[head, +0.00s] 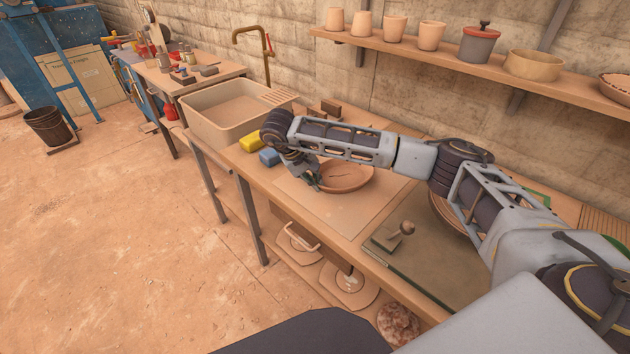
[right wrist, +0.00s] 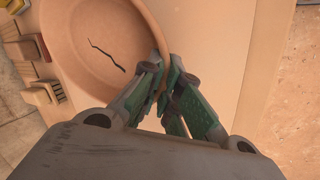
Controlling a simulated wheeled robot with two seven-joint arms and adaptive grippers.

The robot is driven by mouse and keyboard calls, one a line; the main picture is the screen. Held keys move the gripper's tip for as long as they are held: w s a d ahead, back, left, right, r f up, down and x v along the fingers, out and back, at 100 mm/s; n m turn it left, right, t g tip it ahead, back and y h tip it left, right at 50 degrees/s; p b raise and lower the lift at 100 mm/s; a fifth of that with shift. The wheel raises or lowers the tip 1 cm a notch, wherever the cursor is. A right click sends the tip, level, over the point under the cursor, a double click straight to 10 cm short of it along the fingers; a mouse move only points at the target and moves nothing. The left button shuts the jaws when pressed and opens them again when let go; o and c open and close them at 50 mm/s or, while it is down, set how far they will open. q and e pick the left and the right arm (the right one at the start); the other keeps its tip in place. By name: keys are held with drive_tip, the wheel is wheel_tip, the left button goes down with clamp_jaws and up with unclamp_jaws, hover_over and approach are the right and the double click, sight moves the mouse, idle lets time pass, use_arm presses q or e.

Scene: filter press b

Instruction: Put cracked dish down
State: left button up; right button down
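The cracked dish (head: 350,180) is a round, shallow terracotta dish with a dark crack across its inside. It sits level on or just at the pale board (head: 345,212) on the bench; I cannot tell whether it touches fully. My right gripper (head: 314,182) is at the dish's near-left rim. In the right wrist view the dish (right wrist: 85,65) shows its crack clearly, and the fingers of my right gripper (right wrist: 168,62) close on the rim, one inside and one outside. My left gripper is not in view.
A green-grey mat (head: 435,262) with a small knobbed tool (head: 403,230) lies right. A shelf (head: 450,60) with pots hangs above.

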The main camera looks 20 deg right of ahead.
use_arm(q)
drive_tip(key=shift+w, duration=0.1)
use_arm(e)
drive_tip(key=shift+f, duration=0.1)
drive_tip(key=c, duration=1.6)
unclamp_jaws()
drive_tip(key=shift+c, duration=0.2)
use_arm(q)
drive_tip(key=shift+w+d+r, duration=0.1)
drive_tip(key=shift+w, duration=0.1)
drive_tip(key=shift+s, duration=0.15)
use_arm(e)
drive_tip(key=shift+a+r, duration=0.15)
drive_tip(key=shift+r, duration=0.3)
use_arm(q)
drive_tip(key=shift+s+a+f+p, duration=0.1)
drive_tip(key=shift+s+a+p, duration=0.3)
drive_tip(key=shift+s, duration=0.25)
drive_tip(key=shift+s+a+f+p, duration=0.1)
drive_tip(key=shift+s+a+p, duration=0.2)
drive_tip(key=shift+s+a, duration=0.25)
use_arm(e)
drive_tip(key=v, duration=1.1)
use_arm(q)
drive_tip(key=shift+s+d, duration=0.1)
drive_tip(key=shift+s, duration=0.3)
use_arm(e)
drive_tip(key=shift+a+r, duration=0.1)
drive_tip(key=shift+a, duration=0.05)
